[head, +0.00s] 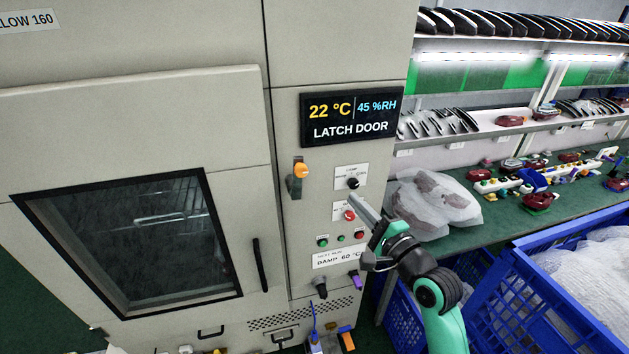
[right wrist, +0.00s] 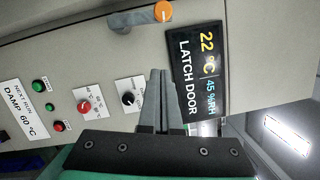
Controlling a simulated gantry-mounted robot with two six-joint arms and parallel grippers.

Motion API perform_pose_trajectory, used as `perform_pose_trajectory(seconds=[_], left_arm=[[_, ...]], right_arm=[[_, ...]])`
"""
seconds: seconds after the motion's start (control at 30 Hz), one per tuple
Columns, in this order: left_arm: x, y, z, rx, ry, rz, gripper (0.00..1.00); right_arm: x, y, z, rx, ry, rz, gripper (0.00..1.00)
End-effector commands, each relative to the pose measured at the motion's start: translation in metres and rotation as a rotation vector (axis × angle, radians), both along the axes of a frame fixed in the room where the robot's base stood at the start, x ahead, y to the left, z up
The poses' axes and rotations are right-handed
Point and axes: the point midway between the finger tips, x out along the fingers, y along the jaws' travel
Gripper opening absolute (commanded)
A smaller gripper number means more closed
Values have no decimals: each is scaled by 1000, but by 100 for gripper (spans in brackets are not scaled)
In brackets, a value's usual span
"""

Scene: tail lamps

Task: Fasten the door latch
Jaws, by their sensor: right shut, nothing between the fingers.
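The chamber door (head: 130,110), with a dark window and a black vertical handle (head: 260,265), lies against the cabinet front; I cannot tell whether a small gap is left. The latch, an orange knob (head: 301,171) on a grey lever, is on the panel right of the door. It also shows at the top of the right wrist view (right wrist: 163,11). A display (head: 350,115) above reads "LATCH DOOR". My right gripper (head: 354,199) is shut and empty, in front of the panel right of and below the latch, apart from it. My left gripper is not in view.
A black knob (head: 353,183), a red knob (head: 349,215) and small green and red buttons are on the panel near my right gripper. A bagged part (head: 435,205) lies on the green bench at right. Blue crates (head: 540,260) stand at lower right.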

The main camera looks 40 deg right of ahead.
Motion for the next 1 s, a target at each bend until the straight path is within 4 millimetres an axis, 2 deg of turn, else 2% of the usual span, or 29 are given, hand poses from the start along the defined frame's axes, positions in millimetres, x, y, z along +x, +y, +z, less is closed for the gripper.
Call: perform_pose_trajectory(seconds=[0.17, 0.27, 0.7, 0.8, 1.0], left_arm=[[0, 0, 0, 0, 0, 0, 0], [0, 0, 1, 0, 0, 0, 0], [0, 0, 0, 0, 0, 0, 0], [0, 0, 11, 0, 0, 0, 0], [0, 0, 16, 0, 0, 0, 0]], right_arm=[[3, 0, 1, -1, -1, 2, 0], [13, -2, 2, -1, 0, 2, 0], [99, -21, 8, -2, 0, 2, 0], [106, -4, 17, -3, -1, 6, 0], [114, 12, 20, -2, -1, 3, 0]])
